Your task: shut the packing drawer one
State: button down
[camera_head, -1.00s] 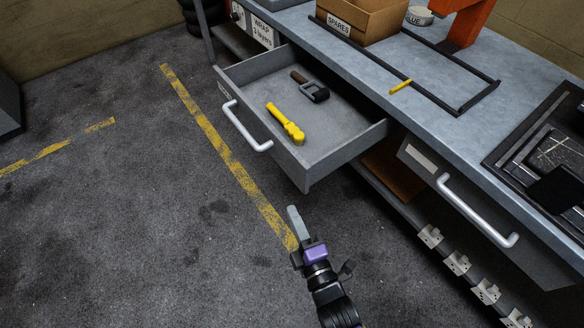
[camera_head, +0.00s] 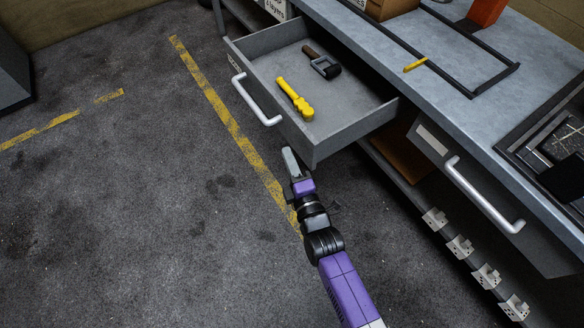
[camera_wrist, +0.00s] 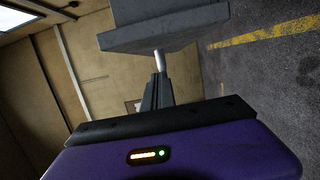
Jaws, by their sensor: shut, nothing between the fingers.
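A grey drawer (camera_head: 318,146) stands pulled out from under the bench in the head view, with a silver bar handle (camera_head: 254,101) on its front. A label on that front is too small to read. A yellow tool (camera_head: 295,98) and a black tool with a brown handle (camera_head: 325,66) lie inside. My gripper (camera_head: 289,155) is shut and empty, just outside the near corner of the drawer front. In the wrist view my fingers (camera_wrist: 158,92) point toward a grey panel (camera_wrist: 165,32), probably the drawer front, with a silver bar between; I cannot tell whether they touch.
A second drawer front with a silver handle (camera_head: 482,197) is at the right. The blue-grey bench top (camera_head: 400,95) carries a black frame, a small yellow item (camera_head: 415,64) and a dark tray at right. White brackets line the lower rail.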

aim_at(382, 113)
jog(key=shift+w+d+p, duration=0.45)
jog(key=shift+d, duration=0.35)
jog(key=shift+w+d+p, duration=0.4)
jog(key=shift+w+d, duration=0.05)
jog(key=shift+d, duration=0.3)
jog(key=shift+w+d, duration=0.2)
jog(key=w+d+b, duration=0.1)
jog(key=w+d, duration=0.4)
jog(key=d, duration=0.2)
jog(key=w+d+b, duration=0.1)
jog(key=w+d, duration=0.4)
jog(key=d, duration=0.3)
jog(key=w+d+b, duration=0.1)
jog(key=w+d, duration=0.4)
jog(key=d, duration=0.2)
jog(key=shift+d+f, duration=0.15)
jog(key=shift+d, duration=0.1)
jog(key=shift+w+d+b, duration=0.45)
jog(key=shift+d, duration=0.1)
jog(key=shift+a, duration=0.1)
